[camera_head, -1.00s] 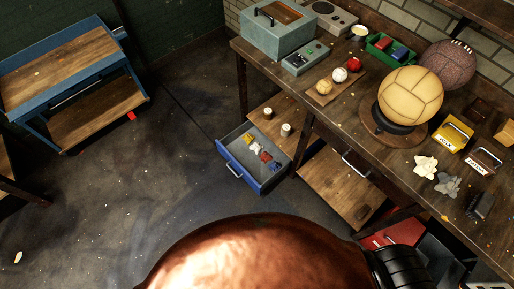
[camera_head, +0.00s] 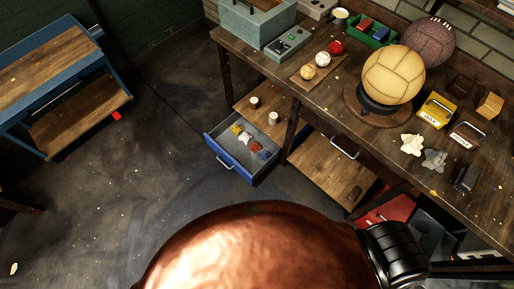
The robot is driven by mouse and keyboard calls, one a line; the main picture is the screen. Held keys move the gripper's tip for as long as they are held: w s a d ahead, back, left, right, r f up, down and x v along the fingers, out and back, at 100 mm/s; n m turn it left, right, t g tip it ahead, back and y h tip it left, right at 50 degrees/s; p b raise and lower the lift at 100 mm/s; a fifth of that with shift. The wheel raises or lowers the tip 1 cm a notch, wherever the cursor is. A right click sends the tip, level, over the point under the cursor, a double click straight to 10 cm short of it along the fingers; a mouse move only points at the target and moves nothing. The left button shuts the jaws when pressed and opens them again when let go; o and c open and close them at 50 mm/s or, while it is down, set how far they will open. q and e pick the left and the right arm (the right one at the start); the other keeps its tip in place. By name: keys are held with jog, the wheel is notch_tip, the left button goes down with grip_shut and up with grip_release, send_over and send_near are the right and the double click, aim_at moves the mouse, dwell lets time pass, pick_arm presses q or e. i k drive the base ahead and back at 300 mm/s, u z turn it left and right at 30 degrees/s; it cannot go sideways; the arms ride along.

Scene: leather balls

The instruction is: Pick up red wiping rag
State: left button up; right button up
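The open blue drawer (camera_head: 226,163) under the workbench holds several small crumpled pieces, yellow, white, red and blue. The red piece (camera_head: 256,147) lies among them and looks like a rag, though it is too small to be sure. Another small flat red thing (camera_head: 117,115) lies at the lower edge of the blue cart; I cannot tell what it is. Neither of my grippers is in view. A large copper-coloured rounded part with a black joint, which seems to be mine, fills the bottom middle.
The wooden workbench (camera_head: 325,85) carries a tan ball (camera_head: 394,75) on a stand, a brown ball (camera_head: 427,46), a white cloth (camera_head: 411,144), a grey cloth (camera_head: 434,160) and wax tins. The blue cart (camera_head: 60,75) stands at left. Open floor lies between cart and drawer.

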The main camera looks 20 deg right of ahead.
aim_at(255, 147)
jog(key=z, duration=1.6)
jog(key=k, duration=1.25)
jog(key=z, duration=0.05)
jog(key=i, duration=0.6)
jog(key=u, duration=0.55)
